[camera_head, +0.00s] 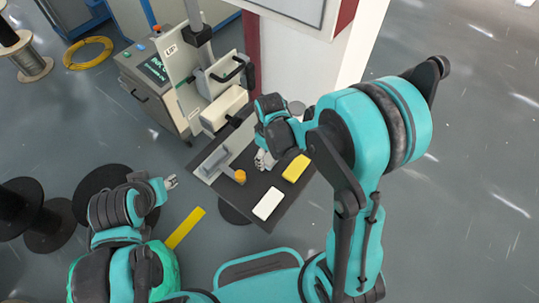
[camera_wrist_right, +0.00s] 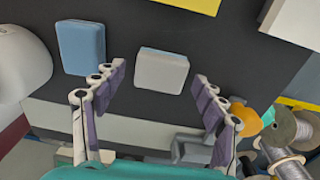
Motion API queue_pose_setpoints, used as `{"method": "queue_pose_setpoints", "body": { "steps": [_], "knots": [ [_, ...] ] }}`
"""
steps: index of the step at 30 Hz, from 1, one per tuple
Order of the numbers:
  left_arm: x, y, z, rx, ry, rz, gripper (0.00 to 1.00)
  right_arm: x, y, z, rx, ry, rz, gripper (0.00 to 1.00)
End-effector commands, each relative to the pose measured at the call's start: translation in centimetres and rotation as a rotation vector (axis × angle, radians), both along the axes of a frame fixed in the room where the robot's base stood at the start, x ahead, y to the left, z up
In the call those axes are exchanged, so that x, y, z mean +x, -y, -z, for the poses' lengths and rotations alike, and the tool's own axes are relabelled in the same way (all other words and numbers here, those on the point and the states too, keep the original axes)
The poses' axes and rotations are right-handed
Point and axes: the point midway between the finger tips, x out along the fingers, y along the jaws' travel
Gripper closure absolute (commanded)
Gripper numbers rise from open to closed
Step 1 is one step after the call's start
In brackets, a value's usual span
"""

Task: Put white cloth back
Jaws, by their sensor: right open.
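A white cloth-like slab (camera_head: 268,203) lies flat near the front corner of the dark table; a white slab (camera_wrist_right: 295,22) is also at the top right of the right wrist view. My right gripper (camera_head: 264,160) is over the table, behind and left of the yellow slab. In the wrist view its fingers (camera_wrist_right: 160,80) are spread and empty. Between and beyond the fingertips lies a pale grey-white piece (camera_wrist_right: 162,72) with a bluish edge; I cannot tell whether it is touched. My left gripper (camera_head: 170,182) is left of the table, away from the slabs, its opening too small to judge.
A yellow slab (camera_head: 296,168) lies on the table (camera_head: 238,203). A blue piece (camera_wrist_right: 80,47) lies left of the pale one. An orange knob (camera_head: 240,177) on a grey fixture stands at the table's left. A machine (camera_head: 160,75) and a white pillar (camera_head: 358,45) stand behind.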

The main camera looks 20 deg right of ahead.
Motion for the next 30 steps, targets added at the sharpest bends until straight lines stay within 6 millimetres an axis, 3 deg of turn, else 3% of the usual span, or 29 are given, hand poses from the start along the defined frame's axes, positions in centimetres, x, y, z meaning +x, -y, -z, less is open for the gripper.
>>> {"method": "queue_pose_setpoints", "body": {
  "steps": [12,20,25,30],
  "knots": [
    [0.0,0.0,-3.1,0.0,0.0,0.0,0.6,-0.4,0.0,-9.0,0.0,0.0,0.0,0.29],
    [0.0,0.0,-3.6,0.0,0.0,0.0,0.6,-0.6,0.1,-11.5,0.002,0.01,0.011,0.29],
    [0.0,0.0,-3.5,0.0,0.0,0.0,0.6,-2.3,1.1,-14.2,0.02,0.104,0.118,0.29],
    [0.0,0.0,-3.5,0.0,0.0,0.0,0.6,-5.4,2.6,-17.5,0.072,0.275,0.312,0.29]
  ]
}}
